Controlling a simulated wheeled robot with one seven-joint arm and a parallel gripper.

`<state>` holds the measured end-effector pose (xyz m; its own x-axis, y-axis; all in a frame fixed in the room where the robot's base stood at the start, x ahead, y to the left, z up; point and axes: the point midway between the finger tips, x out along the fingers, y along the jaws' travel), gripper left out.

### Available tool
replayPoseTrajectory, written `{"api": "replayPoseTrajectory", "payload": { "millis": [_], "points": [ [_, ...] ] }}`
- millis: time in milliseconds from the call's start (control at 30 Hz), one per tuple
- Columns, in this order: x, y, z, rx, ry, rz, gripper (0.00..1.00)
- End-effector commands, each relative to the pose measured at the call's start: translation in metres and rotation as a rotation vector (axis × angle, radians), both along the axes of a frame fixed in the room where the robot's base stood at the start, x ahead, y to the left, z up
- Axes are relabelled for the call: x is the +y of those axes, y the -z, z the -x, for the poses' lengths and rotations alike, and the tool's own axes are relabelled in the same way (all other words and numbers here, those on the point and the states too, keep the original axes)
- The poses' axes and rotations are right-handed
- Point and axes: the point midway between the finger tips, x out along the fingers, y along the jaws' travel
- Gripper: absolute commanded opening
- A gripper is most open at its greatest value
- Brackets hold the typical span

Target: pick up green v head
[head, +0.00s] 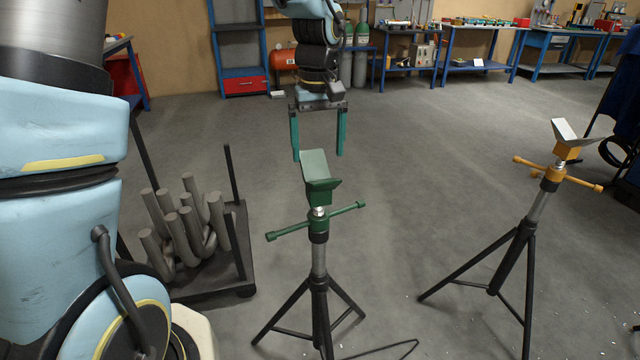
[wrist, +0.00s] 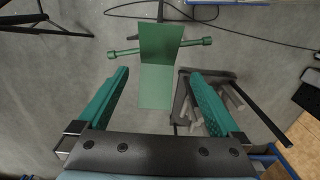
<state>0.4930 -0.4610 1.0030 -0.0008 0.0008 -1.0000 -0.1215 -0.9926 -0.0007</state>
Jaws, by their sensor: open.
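The green V head (head: 318,178) sits on top of a black tripod stand (head: 318,262) in the middle of the head view. Below it is a green cross handle. My gripper (head: 318,155) hangs above and behind the V head with its two teal fingers spread and nothing between them. In the wrist view the V head (wrist: 158,62) shows as two green plates, beyond the fingertips and roughly centred between them. My gripper (wrist: 160,80) is open and apart from it.
A second stand with an orange V head (head: 566,140) is at the right. A dark cart (head: 240,262) with grey bent pipes (head: 185,225) is at the left. A cable lies on the floor near the green stand. Blue workbenches (head: 470,60) line the back wall.

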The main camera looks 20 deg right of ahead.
Motion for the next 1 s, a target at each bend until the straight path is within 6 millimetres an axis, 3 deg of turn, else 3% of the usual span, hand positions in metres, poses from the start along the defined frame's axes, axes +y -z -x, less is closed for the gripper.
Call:
{"api": "replayPoseTrajectory", "payload": {
  "millis": [133, 433, 700, 1000],
  "points": [
    [0.001, 0.022, 0.0, 0.003, 0.0, -0.002, 1.0],
    [0.0, 0.045, -0.001, 0.003, 0.0, -0.001, 1.0],
    [-0.004, 0.081, -0.003, 0.003, 0.001, -0.001, 1.0],
    [-0.004, 0.088, -0.003, 0.0, 0.0, 0.001, 1.0]
  ]
}}
